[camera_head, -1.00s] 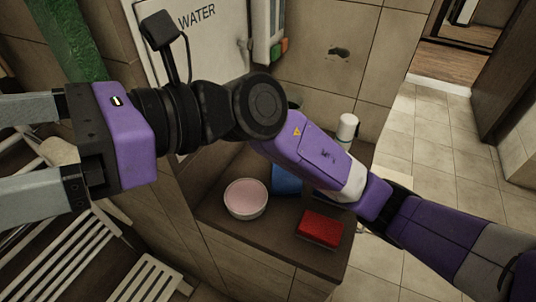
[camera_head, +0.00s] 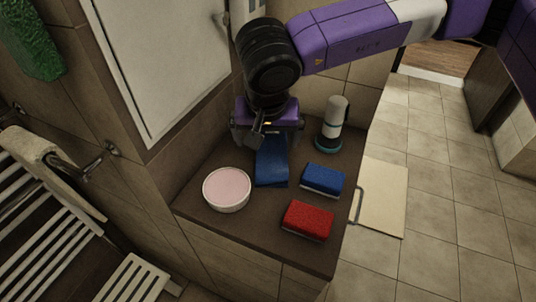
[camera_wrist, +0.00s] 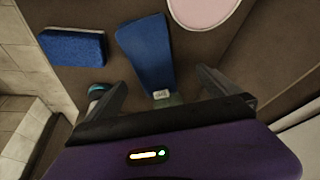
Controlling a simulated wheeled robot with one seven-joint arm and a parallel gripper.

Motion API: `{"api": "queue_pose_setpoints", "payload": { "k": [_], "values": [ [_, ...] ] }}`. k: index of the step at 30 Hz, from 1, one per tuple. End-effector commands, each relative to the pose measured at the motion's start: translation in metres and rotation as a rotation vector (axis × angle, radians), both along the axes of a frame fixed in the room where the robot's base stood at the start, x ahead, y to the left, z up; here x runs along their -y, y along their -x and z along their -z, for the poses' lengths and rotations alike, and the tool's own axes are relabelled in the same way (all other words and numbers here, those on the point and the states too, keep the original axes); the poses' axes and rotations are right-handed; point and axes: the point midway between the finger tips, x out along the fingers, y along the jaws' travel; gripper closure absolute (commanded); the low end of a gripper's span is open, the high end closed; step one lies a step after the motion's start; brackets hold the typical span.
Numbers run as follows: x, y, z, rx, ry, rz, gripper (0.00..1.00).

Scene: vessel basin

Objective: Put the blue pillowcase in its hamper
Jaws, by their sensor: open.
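A blue folded cloth (camera_head: 271,165), which looks like the blue pillowcase, lies on the brown countertop behind and right of a bowl. It also shows in the wrist view (camera_wrist: 146,48), as a long flat strip with a small pale tag near its lower end. My gripper (camera_head: 264,140) points down over the cloth's far end. In the wrist view my gripper (camera_wrist: 161,78) is open, one finger on each side of the strip, holding nothing. I cannot tell how high the fingers are above the counter. I see no hamper in either view.
On the brown counter (camera_head: 262,235) are a pink-filled white bowl (camera_head: 227,189), a blue sponge (camera_head: 323,180), a red sponge (camera_head: 307,220) and a white bottle with a teal base (camera_head: 333,125). White slatted racks (camera_head: 45,225) stand left. Tiled floor (camera_head: 440,215) is open at right.

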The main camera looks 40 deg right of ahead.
Motion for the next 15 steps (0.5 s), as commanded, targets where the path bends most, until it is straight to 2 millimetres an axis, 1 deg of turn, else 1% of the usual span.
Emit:
{"api": "queue_pose_setpoints", "payload": {
  "k": [1, 3, 11, 15],
  "values": [
    [0.007, 0.000, 0.001, -0.001, 0.021, 0.000, 0.00],
    [0.011, -0.001, 0.004, -0.002, 0.030, 0.000, 0.00],
    [0.018, -0.006, 0.028, -0.002, 0.026, 0.000, 0.00],
    [0.024, -0.007, 0.046, -0.003, 0.022, 0.002, 0.00]
  ]
}}
